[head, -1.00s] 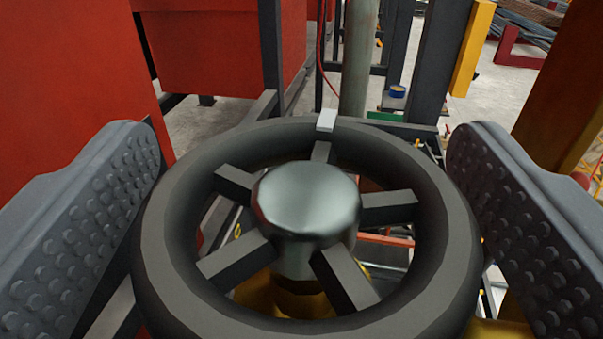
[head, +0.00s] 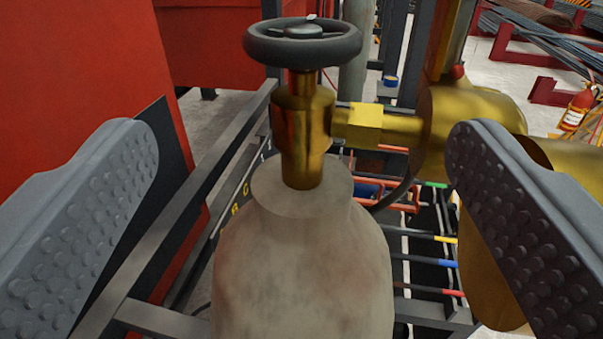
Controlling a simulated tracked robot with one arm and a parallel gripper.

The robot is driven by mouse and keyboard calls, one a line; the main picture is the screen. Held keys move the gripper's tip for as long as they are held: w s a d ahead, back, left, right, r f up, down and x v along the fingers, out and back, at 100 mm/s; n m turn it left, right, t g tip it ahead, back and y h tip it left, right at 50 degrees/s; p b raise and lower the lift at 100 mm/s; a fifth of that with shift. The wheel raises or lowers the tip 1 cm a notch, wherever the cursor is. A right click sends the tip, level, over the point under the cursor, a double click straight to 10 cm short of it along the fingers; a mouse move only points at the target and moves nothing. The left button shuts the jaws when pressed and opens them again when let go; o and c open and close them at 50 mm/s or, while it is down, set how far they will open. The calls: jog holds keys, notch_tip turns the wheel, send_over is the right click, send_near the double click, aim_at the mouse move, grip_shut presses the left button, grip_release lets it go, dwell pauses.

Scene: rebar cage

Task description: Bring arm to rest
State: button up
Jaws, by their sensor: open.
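My gripper (head: 305,215) is open and empty, with one studded grey jaw at each side of the head view. Between and beyond the jaws stands a pale, stained cylinder (head: 300,265) with a brass valve (head: 303,125) on its neck. A dark handwheel (head: 303,42) tops the valve, upright and apart from both jaws. A small pale mark shows on the wheel's far rim. The lower part of the cylinder is out of view.
A brass fitting (head: 470,120) joins the valve on the right, close to the right jaw in the picture. Red panels (head: 75,75) stand at the left, with a grey frame rail (head: 190,220) beside them. A fire extinguisher (head: 577,108) and bar stacks (head: 540,45) are at the far right.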

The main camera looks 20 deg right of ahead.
jog(key=shift+s+a, duration=0.1)
jog(key=shift+s, duration=0.35)
jog(key=w+a+r+n+y, duration=0.1)
jog(key=w+a+r+y, duration=0.1)
jog(key=a, duration=0.8)
jog(key=w+a+r+n+y, duration=0.1)
jog(key=w+a+r, duration=0.1)
jog(key=a, duration=0.8)
jog(key=w+a+r+n+y, duration=0.1)
jog(key=w+a+r+y, duration=0.1)
jog(key=a, duration=0.8)
jog(key=s+a+f+g, duration=0.1)
jog(key=a+f, duration=0.2)
jog(key=a, duration=0.9)
jog(key=shift+f+g, duration=0.25)
jog(key=shift+g, duration=0.15)
